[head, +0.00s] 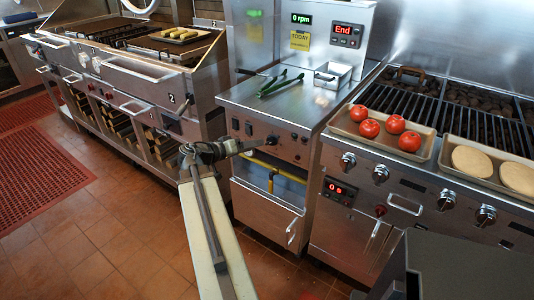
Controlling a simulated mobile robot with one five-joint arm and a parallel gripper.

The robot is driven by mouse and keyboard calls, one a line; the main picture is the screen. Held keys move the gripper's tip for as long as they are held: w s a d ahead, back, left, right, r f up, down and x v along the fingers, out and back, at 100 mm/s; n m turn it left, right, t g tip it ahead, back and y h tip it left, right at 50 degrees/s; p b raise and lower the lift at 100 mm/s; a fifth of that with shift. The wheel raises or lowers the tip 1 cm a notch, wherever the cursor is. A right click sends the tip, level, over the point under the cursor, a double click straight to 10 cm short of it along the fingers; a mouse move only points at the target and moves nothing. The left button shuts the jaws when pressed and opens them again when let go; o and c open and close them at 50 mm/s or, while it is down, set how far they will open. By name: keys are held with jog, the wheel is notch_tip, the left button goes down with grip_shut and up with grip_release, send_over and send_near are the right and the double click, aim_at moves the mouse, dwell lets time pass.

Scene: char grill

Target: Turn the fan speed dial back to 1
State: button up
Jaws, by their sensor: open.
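The steel fryer-like unit in the middle has a front panel (290,146) with small dark knobs. One dark dial (273,140) sits on that panel right at the tip of my gripper (262,144) and is partly covered by it. Its label and pointer are too small to read, so I cannot tell its setting or confirm that it is the fan speed dial. My gripper reaches in from the left and is open at the dial; I cannot tell whether its fingers touch it. A green display (302,19) above the unit reads 0 rpm.
A red display (343,30) reads End. Green tongs (280,84) and a steel pan (333,75) lie on the unit's top. A yellow pipe (272,168) runs below the panel. At right, a grill holds trays of tomatoes (369,128) and buns (472,160).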

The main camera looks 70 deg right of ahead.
aim_at(268, 143)
jog(key=b+x, duration=0.2)
jog(key=x, duration=0.5)
jog(key=shift+s+d, duration=0.1)
jog(key=shift+d, duration=0.2)
grip_shut()
jog(key=shift+s+d, duration=0.1)
